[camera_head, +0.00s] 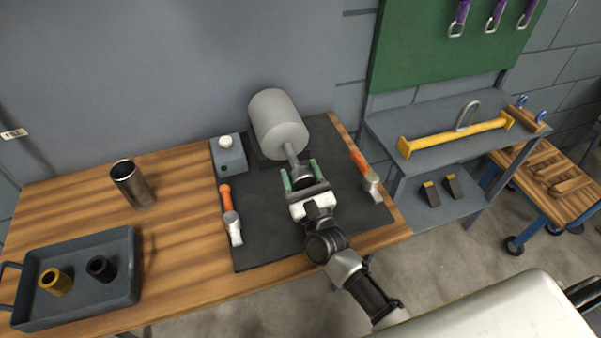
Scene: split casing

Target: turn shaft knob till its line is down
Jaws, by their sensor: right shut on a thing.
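The light grey cylindrical casing (279,122) stands at the back of the black mat, with a grey shaft (291,154) pointing toward me. At the shaft's near end is a dark round knob (302,181), partly hidden by my gripper. My right gripper (299,174) has its two green-tipped fingers on either side of the knob and is shut on it. The knob's line cannot be made out. My left gripper is not in view.
A grey box (230,158) with a white ball stands behind left. A metal cup (132,185) and a tray (118,304) stand farther left. A grey shelf (390,133) is at right.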

